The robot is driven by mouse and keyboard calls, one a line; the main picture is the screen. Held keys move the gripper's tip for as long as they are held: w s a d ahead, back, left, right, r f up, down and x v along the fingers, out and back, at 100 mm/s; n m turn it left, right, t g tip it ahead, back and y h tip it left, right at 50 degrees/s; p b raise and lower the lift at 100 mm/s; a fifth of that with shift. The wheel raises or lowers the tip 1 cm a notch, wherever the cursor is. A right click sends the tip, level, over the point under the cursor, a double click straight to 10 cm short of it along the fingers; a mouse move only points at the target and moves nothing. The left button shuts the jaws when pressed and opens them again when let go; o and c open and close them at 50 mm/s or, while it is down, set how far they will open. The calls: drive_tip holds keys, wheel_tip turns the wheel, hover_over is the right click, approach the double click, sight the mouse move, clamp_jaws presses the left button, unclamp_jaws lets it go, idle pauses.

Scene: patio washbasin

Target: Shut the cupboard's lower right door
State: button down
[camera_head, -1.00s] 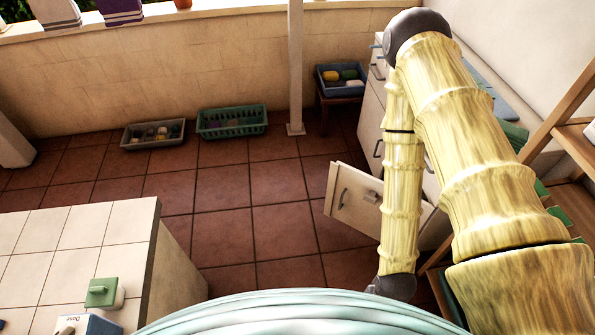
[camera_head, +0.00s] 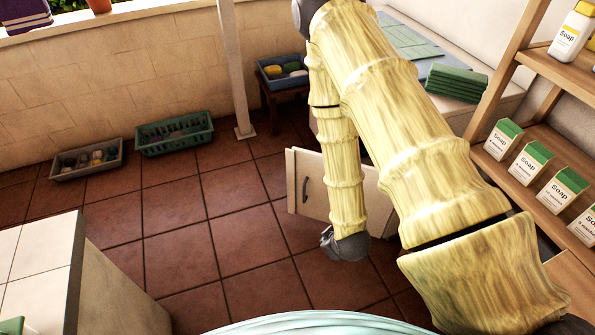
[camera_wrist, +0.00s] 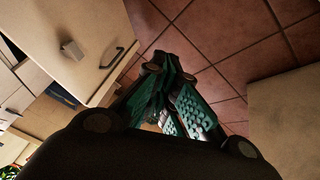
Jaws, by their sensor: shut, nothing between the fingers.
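The lower right door (camera_head: 300,168) is cream with a dark bar handle. It stands open in the head view, swung out from the cupboard, partly behind my arm. In the wrist view a cream door panel (camera_wrist: 88,28) with a dark handle and a small pale block fills the upper left. My gripper (camera_wrist: 167,75) is shut and empty, its teal-padded fingers together. It is beside the panel's handle edge, with no clear contact visible. In the head view my forearm hides much of the cupboard front, and the fingers cannot be made out.
A wooden shelf (camera_head: 482,112) with soap boxes stands at right. A tiled counter (camera_head: 60,255) is at lower left. A green basket (camera_head: 175,136), a grey tray (camera_head: 88,161) and a white post (camera_head: 238,75) stand further back. Tiled floor left of the door is clear.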

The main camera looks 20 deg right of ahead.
drive_tip(key=w+d+f+n+t+b, duration=0.1)
drive_tip(key=w+f+n+t+b, duration=0.2)
drive_tip(key=w+b, duration=0.5)
drive_tip(key=w+d+f+n+t+b, duration=0.15)
drive_tip(key=w+f+b, duration=0.25)
drive_tip(key=w+b, duration=0.4)
drive_tip(key=n+t+y+b, duration=0.2)
drive_tip(key=n+t+b, duration=0.7)
drive_tip(key=b, duration=1.9)
approach(294, 154)
drive_tip(key=w+a+g, duration=0.1)
drive_tip(key=w+a, duration=0.2)
drive_tip(key=shift+w+d+r+n+b, duration=0.15)
drive_tip(key=shift+w+d+r+b, duration=0.1)
drive_tip(key=shift+w+d+b, duration=0.25)
drive_tip(key=shift+w+d+r+n+b, duration=0.1)
drive_tip(key=shift+w+d+r+b, duration=0.1)
drive_tip(key=shift+w+d+b, duration=0.3)
drive_tip(key=shift+w+d+r, duration=0.1)
drive_tip(key=shift+w+d, duration=0.1)
drive_tip(key=shift+w, duration=0.45)
